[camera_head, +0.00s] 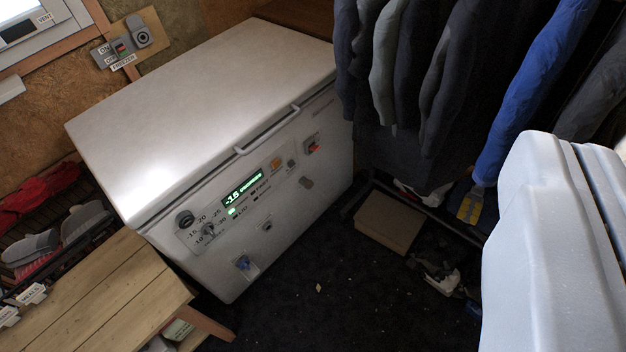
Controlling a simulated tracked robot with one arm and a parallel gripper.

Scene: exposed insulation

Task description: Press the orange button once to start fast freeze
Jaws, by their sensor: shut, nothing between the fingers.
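The orange button (276,164) is a small square on the front control panel of the white chest freezer (215,85). It sits just right of a lit green display (243,188) that reads -15. The freezer lid is shut. My gripper (572,142) shows as large pale rounded shapes with a narrow seam, close to the camera at the right edge. It looks shut, holds nothing visible, and is apart from the freezer and the button. Its full outline is cut off by the frame.
A red-lit switch (312,146) and a dial (208,230) are also on the freezer front. Dark clothes (430,60) hang to its right above a cardboard box (388,222). A wooden bench (100,295) stands at lower left. Dark floor before the freezer is mostly clear.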

